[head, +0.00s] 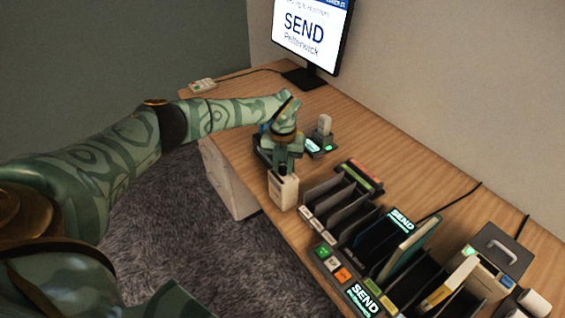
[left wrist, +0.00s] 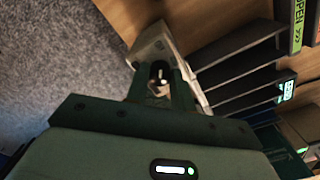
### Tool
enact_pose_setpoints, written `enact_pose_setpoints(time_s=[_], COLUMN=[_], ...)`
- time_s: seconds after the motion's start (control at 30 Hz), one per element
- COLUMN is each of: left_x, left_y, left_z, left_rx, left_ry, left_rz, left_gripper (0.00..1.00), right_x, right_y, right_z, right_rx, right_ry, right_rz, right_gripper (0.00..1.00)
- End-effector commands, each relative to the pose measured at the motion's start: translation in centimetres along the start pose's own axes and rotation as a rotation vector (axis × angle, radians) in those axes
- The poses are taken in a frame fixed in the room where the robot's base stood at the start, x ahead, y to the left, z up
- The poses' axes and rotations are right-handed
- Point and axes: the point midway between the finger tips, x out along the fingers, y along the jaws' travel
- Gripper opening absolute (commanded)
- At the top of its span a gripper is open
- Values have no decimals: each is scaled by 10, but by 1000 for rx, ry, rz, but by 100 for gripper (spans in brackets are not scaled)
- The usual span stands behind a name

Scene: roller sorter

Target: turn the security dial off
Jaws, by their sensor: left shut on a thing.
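My left gripper (head: 284,168) points down onto a small pale box (head: 284,192) at the table's front edge. In the left wrist view the gripper's two fingers (left wrist: 160,82) are closed around a small dark knob with a light mark, the security dial (left wrist: 159,72), on top of the pale box (left wrist: 153,44). The fingers hide much of the dial, so its setting cannot be read. In the head view the dial is mostly covered by the gripper. My right gripper is not in view.
A sorter rack (head: 345,208) with several dark dividers stands just right of the box. A monitor (head: 308,35) reading SEND stands at the back. A device with a green-lit display (head: 318,146) is behind the gripper.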

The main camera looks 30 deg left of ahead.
Motion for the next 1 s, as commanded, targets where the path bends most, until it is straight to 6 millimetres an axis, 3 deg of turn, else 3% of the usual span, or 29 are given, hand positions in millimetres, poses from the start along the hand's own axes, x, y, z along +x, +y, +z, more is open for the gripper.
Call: enact_pose_setpoints(time_s=[0.5,0.53,0.6,0.87,1.0], left_x=[-2,-2,-2,-1,-13], left_y=[0,0,0,0,0], left_z=[2,2,2,1,1], left_rx=[-21,-21,-21,-20,-20], left_ry=[-7,-7,-6,-3,-4], left_rz=[-2,-2,-2,-1,-2], left_gripper=[1,30,46,46,46], right_x=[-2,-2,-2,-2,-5], right_y=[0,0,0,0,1], right_z=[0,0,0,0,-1], right_rx=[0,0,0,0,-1], right_ry=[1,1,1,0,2], right_rz=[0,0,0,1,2], right_gripper=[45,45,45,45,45])
